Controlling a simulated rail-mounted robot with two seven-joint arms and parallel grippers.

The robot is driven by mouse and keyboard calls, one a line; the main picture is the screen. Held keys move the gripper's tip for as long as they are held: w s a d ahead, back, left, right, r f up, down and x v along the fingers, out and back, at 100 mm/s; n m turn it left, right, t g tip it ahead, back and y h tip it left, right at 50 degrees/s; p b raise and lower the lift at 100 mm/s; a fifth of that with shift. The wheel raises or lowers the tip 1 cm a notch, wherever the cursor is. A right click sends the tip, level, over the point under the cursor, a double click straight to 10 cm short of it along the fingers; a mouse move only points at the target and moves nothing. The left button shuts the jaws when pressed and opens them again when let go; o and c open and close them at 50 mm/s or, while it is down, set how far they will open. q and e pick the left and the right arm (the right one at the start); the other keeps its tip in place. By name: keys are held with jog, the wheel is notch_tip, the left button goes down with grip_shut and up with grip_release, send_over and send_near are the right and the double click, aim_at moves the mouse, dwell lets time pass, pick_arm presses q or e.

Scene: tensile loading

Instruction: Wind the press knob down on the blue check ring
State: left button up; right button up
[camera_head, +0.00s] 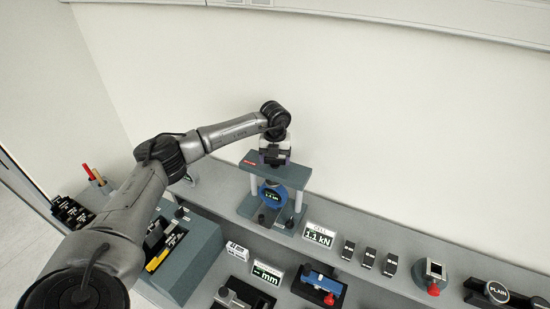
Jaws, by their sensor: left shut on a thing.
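The press stands on the back shelf, with a grey crossbar (290,174) on light posts above a dark base (252,209). The blue check ring (282,201) stands upright under the crossbar, and a small green readout shows in its middle. My left gripper (274,158) points down on top of the crossbar, straight above the ring, and is shut on the press knob. The knob is mostly hidden by the gripper. I cannot tell whether the press screw touches the ring. My right gripper is out of view.
A cell display (318,236) reading 1.1 kN stands right of the press. Small dark blocks (369,257) and a red-knobbed fixture (434,271) sit farther right. A blue device (321,283) and an mm display (267,273) are in front. The wall rises behind.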

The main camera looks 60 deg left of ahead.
pick_arm(q)
jog(key=m, duration=0.4)
jog(key=shift+m, duration=1.7)
jog(key=o, duration=0.9)
jog(key=shift+r, duration=0.1)
jog(key=shift+r+b, duration=0.8)
jog(key=shift+r, duration=6.05)
jog(key=shift+m, duration=0.3)
